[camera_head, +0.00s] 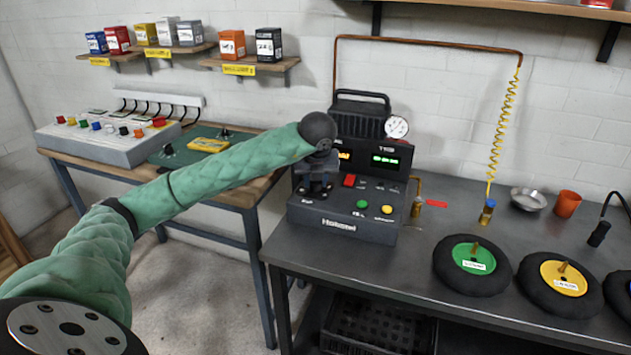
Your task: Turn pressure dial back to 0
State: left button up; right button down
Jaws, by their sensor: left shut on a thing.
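The black pressure machine (342,224) stands on the near left part of the dark workbench. It has a lit display (385,160), a red switch (349,180), a green button (362,204) and a yellow button (387,209). A round white gauge (396,127) sits on its top right. My left gripper (316,190) points down at the left of the machine's front panel. It is shut on a dial there, which its fingers and wrist mostly hide. The dial's setting cannot be read. My right gripper is not in view.
Wheels with a green hub (474,258) and a yellow hub (563,278) lie on the workbench (440,305) at right. A coiled yellow hose (505,120) hangs behind them. A metal bowl (528,199) and an orange cup (567,203) stand farther back. A control box (110,140) sits on the left table.

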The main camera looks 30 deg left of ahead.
pick_arm(q)
jog(key=o, duration=1)
jog(key=shift+c, duration=0.2)
jog(key=v, duration=0.8)
jog(key=shift+b, duration=0.4)
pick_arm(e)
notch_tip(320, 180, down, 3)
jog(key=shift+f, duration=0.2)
pick_arm(q)
jog(key=shift+f, duration=0.1)
